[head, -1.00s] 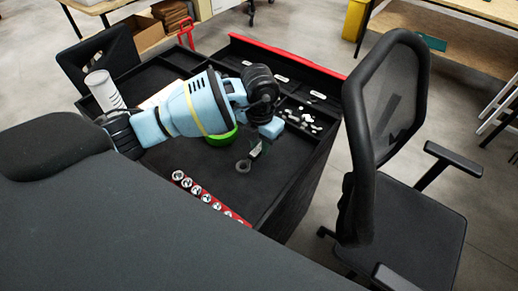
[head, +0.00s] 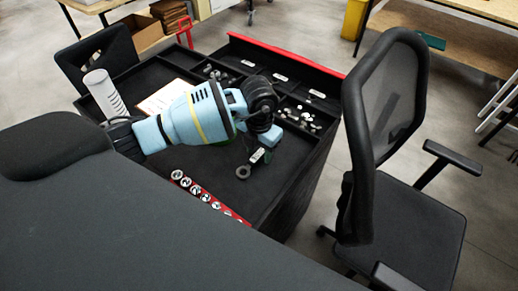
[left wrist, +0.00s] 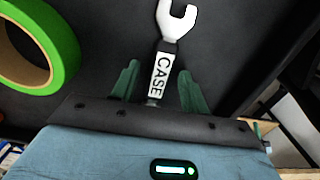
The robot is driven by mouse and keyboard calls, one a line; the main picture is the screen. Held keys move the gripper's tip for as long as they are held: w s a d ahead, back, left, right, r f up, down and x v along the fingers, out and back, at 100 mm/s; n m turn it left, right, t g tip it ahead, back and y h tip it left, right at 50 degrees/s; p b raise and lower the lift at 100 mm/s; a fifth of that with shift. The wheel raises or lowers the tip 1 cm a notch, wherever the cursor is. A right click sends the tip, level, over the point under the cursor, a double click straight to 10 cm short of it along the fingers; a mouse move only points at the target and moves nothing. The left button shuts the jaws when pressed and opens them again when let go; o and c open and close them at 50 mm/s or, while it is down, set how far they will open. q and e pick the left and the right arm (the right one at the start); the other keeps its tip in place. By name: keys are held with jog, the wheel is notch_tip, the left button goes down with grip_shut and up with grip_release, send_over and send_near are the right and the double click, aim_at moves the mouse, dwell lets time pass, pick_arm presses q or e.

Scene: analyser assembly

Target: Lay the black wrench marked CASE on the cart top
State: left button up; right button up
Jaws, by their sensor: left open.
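The wrench marked CASE (head: 243,172) lies on the black cart top, with its ring end showing in the head view. In the left wrist view, the wrench (left wrist: 161,74) has a pale open-jaw end, a dark handle and a white CASE label. My left gripper (head: 262,157) is low over the wrench. Its green fingers are open, one on each side of the handle, in the left wrist view (left wrist: 157,88); I see gaps between fingers and handle. The cart top (head: 222,180) is a dark tray surface. My right gripper is not in view.
A green tape roll (left wrist: 66,50) lies left of the wrench in the left wrist view. A red rail of sockets (head: 198,190) runs along the cart's near edge. Bins of small parts (head: 300,118) line the far side. A black office chair (head: 390,150) stands to the right.

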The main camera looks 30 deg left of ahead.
aim_at(259, 154)
pick_arm(q)
notch_tip(259, 154, up, 12)
jog(key=shift+r+p, duration=0.15)
jog(key=shift+p, duration=0.25)
dwell(0.4)
